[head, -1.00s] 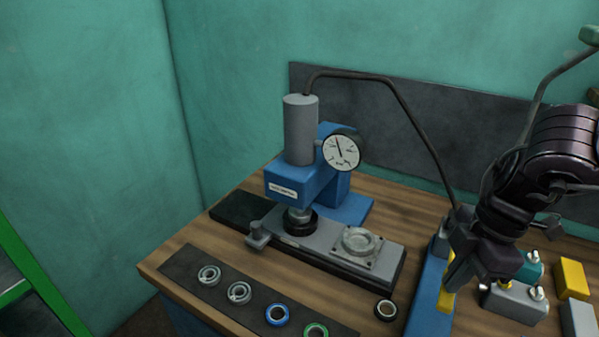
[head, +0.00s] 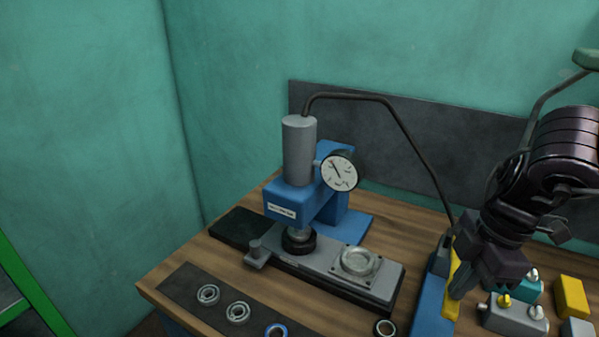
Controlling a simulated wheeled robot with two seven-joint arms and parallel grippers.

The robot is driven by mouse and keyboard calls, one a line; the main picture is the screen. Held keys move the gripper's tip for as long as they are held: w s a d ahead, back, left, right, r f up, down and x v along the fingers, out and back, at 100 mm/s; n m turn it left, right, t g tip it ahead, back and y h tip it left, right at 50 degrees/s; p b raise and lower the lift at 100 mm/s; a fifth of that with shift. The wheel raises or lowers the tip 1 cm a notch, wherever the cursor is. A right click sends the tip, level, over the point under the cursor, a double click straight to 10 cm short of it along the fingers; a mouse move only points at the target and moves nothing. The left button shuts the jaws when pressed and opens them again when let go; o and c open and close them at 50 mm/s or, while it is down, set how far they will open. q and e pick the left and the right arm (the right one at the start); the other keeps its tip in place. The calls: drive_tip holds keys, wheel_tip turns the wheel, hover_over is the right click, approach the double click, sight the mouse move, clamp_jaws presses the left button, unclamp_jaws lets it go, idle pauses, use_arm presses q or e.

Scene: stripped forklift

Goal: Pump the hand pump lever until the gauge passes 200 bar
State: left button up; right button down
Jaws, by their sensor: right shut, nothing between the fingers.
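The blue hand pump (head: 429,303) is at the right of the bench, with a yellow bar (head: 452,296), seemingly its lever, standing along it. My right gripper (head: 466,284) is shut and empty, just right of the yellow bar and overlapping it in the picture; I cannot tell whether they touch. The round white gauge (head: 340,171) is on the blue press (head: 322,203). Its needle points up and slightly left; the numbers are too small to read. My left gripper is not in view.
A dark hose (head: 400,125) arches from the press cylinder (head: 299,150) to the pump. A grey fixture plate (head: 325,265) lies under the press. Bearing rings (head: 208,294) lie on a dark mat in front. A grey valve block (head: 515,318) and yellow block (head: 572,295) are right of my gripper.

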drive_tip(key=shift+r, duration=0.1)
idle(0.4)
drive_tip(key=f+b, duration=0.3)
drive_tip(key=f, duration=0.1)
drive_tip(key=f+b, duration=0.4)
drive_tip(key=shift+s+a, duration=0.15)
drive_tip(key=shift+s, duration=0.05)
drive_tip(key=r+p, duration=0.6)
drive_tip(key=r, duration=0.2)
drive_tip(key=shift+w+r, duration=0.2)
drive_tip(key=shift+f, duration=0.1)
drive_tip(key=f+b, duration=0.6)
drive_tip(key=f, duration=0.1)
drive_tip(key=shift+s+f, duration=0.2)
wheel_tip(320, 180, up, 15)
drive_tip(key=p, duration=1)
drive_tip(key=shift+w+f+p, duration=0.15)
drive_tip(key=shift+p, duration=0.2)
